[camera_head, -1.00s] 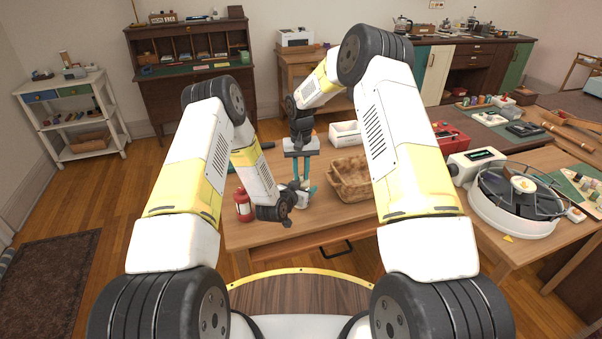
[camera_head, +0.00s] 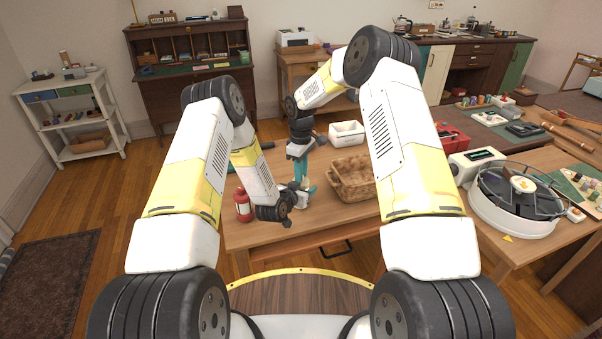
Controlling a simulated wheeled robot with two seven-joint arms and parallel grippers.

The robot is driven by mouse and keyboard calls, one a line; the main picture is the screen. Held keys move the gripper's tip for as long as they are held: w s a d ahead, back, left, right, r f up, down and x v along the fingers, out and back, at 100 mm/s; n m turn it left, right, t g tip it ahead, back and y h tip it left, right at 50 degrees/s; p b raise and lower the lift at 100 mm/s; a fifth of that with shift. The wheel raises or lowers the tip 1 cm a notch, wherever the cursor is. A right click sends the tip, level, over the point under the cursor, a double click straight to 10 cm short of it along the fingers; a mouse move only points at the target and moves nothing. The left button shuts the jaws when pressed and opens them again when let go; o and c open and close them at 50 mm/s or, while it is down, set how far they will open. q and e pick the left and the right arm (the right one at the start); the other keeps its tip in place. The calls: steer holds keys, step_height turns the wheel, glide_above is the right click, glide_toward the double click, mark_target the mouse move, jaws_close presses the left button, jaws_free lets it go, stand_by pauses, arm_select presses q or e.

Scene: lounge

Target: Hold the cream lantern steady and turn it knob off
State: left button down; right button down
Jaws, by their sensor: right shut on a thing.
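The cream lantern (camera_head: 303,203) stands on the wooden table. Only a small pale part of it shows, behind my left wrist and below my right fingers. My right gripper (camera_head: 301,182) points down from above, its teal fingers shut on the lantern's top; the knob itself is too small and covered to make out. My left gripper (camera_head: 299,193) reaches in low from the left at the lantern's side. Its fingers are mostly hidden by its own wrist, so its opening cannot be told.
A red lantern (camera_head: 243,206) stands close on the left, near my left forearm. A wicker basket (camera_head: 352,180) is just to the right, with a white box (camera_head: 347,133) behind it. The table's front strip (camera_head: 330,222) is clear.

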steer(key=n, duration=0.5)
steer(key=shift+n, duration=0.3)
steer(key=shift+w+n, duration=0.1)
steer(key=shift+n, duration=2.2)
steer(key=c, duration=1.3)
jaws_free()
steer(key=shift+o, duration=0.2)
step_height(320, 180, up, 12)
